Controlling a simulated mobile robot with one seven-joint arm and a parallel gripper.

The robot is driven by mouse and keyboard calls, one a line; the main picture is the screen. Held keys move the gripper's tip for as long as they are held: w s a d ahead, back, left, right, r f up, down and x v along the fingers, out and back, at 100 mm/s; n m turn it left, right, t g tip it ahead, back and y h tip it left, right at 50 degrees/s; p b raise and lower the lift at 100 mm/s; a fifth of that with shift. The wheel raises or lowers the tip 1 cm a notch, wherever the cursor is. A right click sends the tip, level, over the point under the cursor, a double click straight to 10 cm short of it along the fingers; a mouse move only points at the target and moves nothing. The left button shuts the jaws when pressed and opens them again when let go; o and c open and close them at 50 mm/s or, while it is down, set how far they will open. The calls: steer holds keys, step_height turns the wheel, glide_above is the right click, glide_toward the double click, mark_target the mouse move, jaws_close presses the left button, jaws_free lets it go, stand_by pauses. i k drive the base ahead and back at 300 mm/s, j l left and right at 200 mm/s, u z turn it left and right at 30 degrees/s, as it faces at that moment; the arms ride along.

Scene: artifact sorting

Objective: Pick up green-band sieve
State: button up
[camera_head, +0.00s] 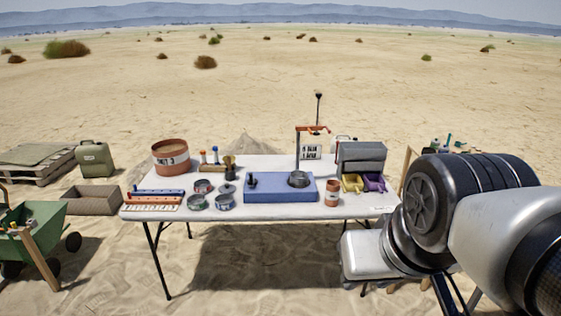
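Several small round sieves stand on the left half of the white table (250,169). The one at the front left (196,202) seems to carry a green band, though it is small in the picture. A sieve with a bluish band (225,202) stands close to its right, and one with a reddish band (203,187) stands behind it. Another metal sieve (299,179) sits on the blue box-like device (265,196). My arm fills the right side of the view, well right of these sieves. I cannot make out my gripper's fingers.
A large brown bucket (171,157), a blue rack (156,193), an orange-white strip (152,206), a small cup (331,193) and a grey bin unit (361,158) stand on the table. A green wheelbarrow (37,234) is at left. Sand in front is clear.

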mark_target(195, 202)
steer(key=i+j, duration=0.25)
steer(key=i+j+z, duration=0.1)
steer(key=i+j, duration=0.15)
steer(key=j, duration=0.15)
steer(key=i+j, duration=0.2)
steer(key=i+j+z, duration=0.15)
steer(key=j, duration=0.3)
steer(key=i+j, duration=0.3)
steer(key=i+j+z, duration=0.1)
steer(key=j, duration=0.3)
steer(key=i+j, duration=0.3)
steer(key=i+j+z, duration=0.1)
steer(key=j, duration=0.35)
steer(key=i+j+z, duration=0.1)
steer(key=i+j, duration=0.45)
steer(key=i, duration=0.15)
